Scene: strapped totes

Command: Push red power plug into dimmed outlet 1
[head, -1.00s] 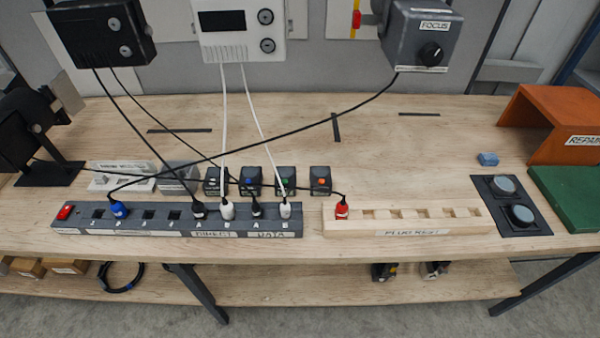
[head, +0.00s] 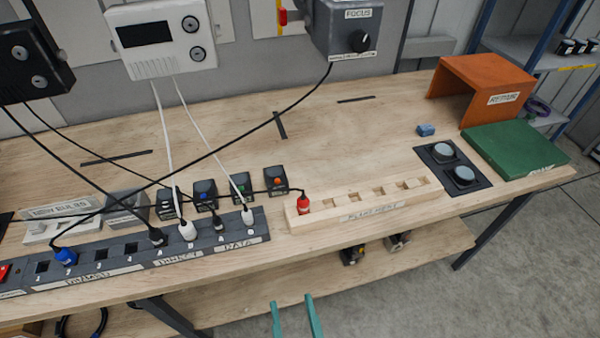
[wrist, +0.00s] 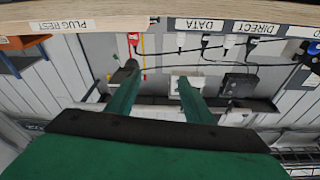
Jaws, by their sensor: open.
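The red power plug (head: 303,204) stands in the left end of the wooden plug rest (head: 365,205), with a black cord on it. It also seems to show in the wrist view (wrist: 133,38), near the rest's edge. The grey outlet strip (head: 150,258) is to its left. Its leftmost empty outlet (head: 42,267), beside the red switch, seems to be dimmed outlet 1; its number is too small to read. My gripper (head: 293,303) is open and empty, with two teal fingers in front of the bench edge, apart from the plug. The fingers also show in the wrist view (wrist: 156,76).
A blue plug (head: 66,257) sits just right of that empty outlet. Black and white plugs fill outlets further right. Cords cross above the strip. Small black boxes (head: 205,194) stand behind it. Two round buttons (head: 452,165) and a green panel (head: 515,147) are at right.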

